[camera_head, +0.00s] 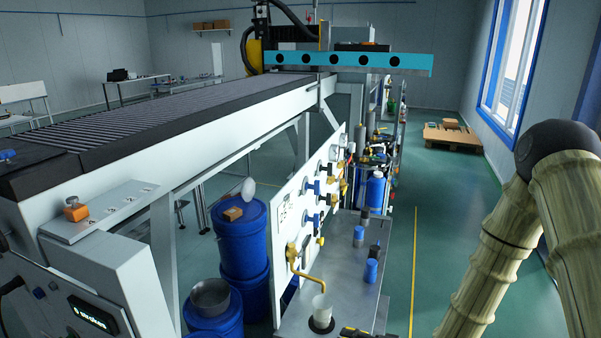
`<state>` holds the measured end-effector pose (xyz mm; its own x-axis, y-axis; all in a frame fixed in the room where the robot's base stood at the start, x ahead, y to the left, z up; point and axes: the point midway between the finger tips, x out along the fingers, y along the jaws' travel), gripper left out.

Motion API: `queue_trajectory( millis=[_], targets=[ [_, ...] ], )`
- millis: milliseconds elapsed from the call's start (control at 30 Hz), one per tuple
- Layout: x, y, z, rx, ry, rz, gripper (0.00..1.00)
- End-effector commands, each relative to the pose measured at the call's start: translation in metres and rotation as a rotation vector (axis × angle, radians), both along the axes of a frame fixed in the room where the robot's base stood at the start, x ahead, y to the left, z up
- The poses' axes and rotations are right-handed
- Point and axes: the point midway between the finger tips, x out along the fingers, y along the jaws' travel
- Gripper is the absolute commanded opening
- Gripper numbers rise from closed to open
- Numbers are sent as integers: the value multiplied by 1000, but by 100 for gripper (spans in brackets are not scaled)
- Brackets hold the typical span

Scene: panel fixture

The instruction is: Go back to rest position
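My arm shows at the right edge as two tan ribbed links joined at a dark rounded elbow. The white panel (290,213) stands left of the arm, with several valves and knobs in blue, yellow, red and black. A yellow bent pipe (308,277) comes out low on the panel above a white cup (322,309). The cup stands on a dark round base on the grey bench (285,325).
Blue barrels (243,237) stand left of the panel under a long white machine frame (190,165). A wooden pallet (452,136) lies far back. The green floor (430,225) between bench and arm is clear.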

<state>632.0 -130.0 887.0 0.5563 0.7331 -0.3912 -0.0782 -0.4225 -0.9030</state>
Motion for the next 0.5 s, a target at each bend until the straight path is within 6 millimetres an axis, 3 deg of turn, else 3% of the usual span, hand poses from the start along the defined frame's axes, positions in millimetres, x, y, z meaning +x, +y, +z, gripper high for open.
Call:
queue_trajectory(
  millis=[33, 200, 367, 500],
  targets=[
    [-15, -1, -25, -71, 25, -8, 38],
    [-68, -14, -92, -325, 97, -9, 38],
    [-134, -34, -145, -569, 195, 48, 38],
    [-202, -56, -179, -771, 300, 139, 38]
  ],
)
